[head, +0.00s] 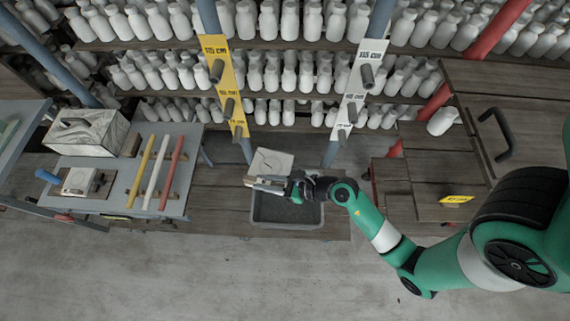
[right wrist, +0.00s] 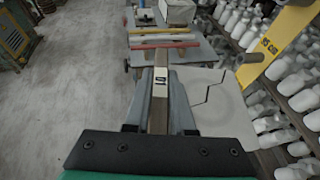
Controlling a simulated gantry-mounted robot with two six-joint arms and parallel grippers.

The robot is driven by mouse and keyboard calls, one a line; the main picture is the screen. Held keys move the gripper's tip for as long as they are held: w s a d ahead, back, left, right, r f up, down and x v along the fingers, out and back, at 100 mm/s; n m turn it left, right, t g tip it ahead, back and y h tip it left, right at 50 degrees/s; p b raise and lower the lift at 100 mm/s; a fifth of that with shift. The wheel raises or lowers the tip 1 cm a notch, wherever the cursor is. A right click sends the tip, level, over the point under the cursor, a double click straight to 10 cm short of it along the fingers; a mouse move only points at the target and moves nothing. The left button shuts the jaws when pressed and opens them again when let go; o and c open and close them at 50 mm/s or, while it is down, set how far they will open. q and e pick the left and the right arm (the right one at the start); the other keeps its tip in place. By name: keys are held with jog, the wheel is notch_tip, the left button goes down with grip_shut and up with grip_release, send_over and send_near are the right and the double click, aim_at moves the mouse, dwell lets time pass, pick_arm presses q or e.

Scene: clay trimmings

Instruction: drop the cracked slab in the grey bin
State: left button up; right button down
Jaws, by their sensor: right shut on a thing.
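The cracked slab (head: 272,160) is pale, with a dark jagged crack that shows plainly in the right wrist view (right wrist: 215,100). My right gripper (head: 262,184) is shut at the slab's near edge, on a wooden strip with a small white label (right wrist: 160,82) between the fingers (right wrist: 161,100). The slab is held out flat beyond the gripper. The grey bin (head: 287,222) stands open below, its rear part hidden behind the slab, gripper and wrist. The slab appears above the bin's back left. My left gripper is not in view.
Shelves of white bottles (head: 270,75) stand behind, with a yellow gauge post (head: 222,85) and a white one (head: 356,90) in front. A grey table (head: 115,200) at left holds coloured rods (head: 157,172) and a box (head: 90,130). Drawers (head: 425,190) stand right. The front floor is clear.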

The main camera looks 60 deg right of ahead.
pick_arm(q)
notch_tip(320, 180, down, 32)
jog(key=b, duration=2.8)
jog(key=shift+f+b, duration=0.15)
jog(key=shift+b, duration=0.2)
pick_arm(e)
jog(key=d+f+m+h, duration=0.1)
jog(key=d+f, duration=0.3)
jog(key=f, duration=0.9)
jog(key=d+f+m+h, duration=0.2)
jog(key=d+f, duration=0.3)
jog(key=f, duration=0.9)
jog(key=d+f+m+h, duration=0.1)
jog(key=d+f, duration=0.3)
jog(key=f, duration=1)
jog(key=shift+w+d+f+m+h, duration=0.15)
jog(key=shift+w+d+m+h, duration=0.2)
jog(key=shift+h, duration=0.55)
pick_arm(q)
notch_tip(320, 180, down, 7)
jog(key=b, duration=0.6)
jog(key=shift+b, duration=0.4)
pick_arm(e)
notch_tip(320, 180, down, 6)
jog(key=shift+a, duration=0.1)
jog(key=c, duration=0.7)
grip_release()
jog(key=shift+g, duration=0.3)
